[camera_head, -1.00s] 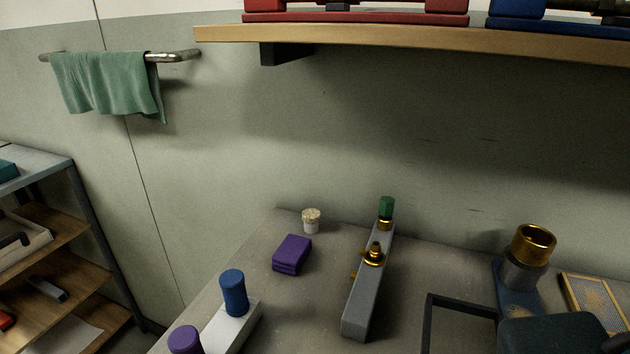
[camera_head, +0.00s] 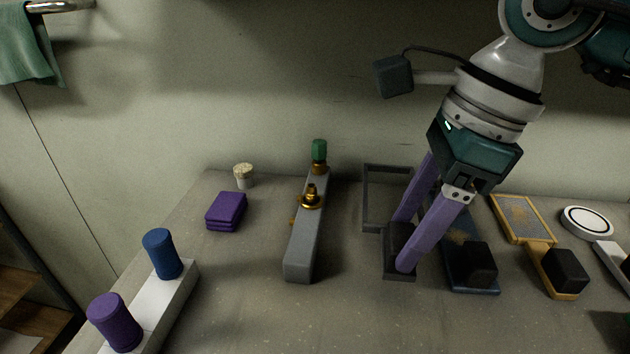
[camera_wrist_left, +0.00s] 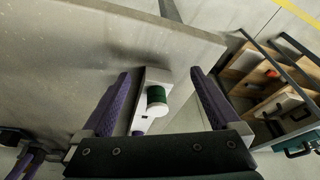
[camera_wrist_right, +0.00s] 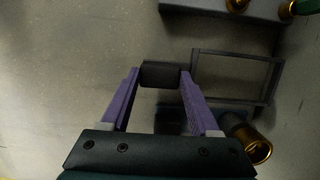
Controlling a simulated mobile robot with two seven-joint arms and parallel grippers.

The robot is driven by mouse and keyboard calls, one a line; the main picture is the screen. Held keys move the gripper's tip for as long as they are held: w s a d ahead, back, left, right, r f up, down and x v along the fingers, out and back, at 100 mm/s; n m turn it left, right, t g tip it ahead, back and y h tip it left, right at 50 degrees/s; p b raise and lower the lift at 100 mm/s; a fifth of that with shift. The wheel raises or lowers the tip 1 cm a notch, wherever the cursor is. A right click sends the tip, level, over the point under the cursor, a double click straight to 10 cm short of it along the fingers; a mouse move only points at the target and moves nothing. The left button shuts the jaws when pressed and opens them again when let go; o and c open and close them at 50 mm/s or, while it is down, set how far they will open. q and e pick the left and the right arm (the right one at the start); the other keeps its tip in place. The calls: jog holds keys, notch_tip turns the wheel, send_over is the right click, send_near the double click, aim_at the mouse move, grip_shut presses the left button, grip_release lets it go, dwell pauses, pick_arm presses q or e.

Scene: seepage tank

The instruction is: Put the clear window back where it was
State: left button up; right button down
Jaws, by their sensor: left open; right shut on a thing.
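The clear window is a thin dark rectangular frame (camera_head: 374,198) with a see-through middle and a dark block handle (camera_head: 398,262). My right gripper (camera_head: 402,245) is shut on that handle, over the right half of the worktop. In the right wrist view the handle (camera_wrist_right: 160,74) sits between the purple fingertips, and the frame (camera_wrist_right: 235,54) extends to the right. I cannot tell whether the window touches the worktop. My left gripper (camera_wrist_left: 158,73) is open, with a white block (camera_wrist_left: 152,76) bearing a green cylinder (camera_wrist_left: 157,97) showing between its fingers. The left gripper is outside the head view.
A grey bar with brass fittings (camera_head: 302,245) stands left of the window. A purple stack (camera_head: 226,212), a cork-topped jar (camera_head: 244,176) and a white block with blue and purple cylinders (camera_head: 180,300) are further left. A blue-based tool (camera_head: 470,285) and a yellow-framed plate (camera_head: 521,220) are right.

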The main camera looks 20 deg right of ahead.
notch_tip(320, 180, down, 4)
jog(key=shift+r, duration=0.2)
jog(key=shift+w+f, duration=0.2)
jog(key=shift+f, duration=0.05)
jog(key=shift+d, duration=0.1)
pick_arm(q)
jog(key=shift+a+f, duration=0.1)
pick_arm(e)
jog(key=shift+f, duration=0.1)
jog(key=shift+c, duration=0.6)
grip_release()
pick_arm(q)
jog(key=shift+r, duration=0.2)
pick_arm(e)
jog(key=shift+r, duration=0.2)
pick_arm(q)
jog(key=shift+r+p, duration=0.35)
jog(key=shift+p, duration=0.15)
pick_arm(e)
jog(key=v, duration=1.2)
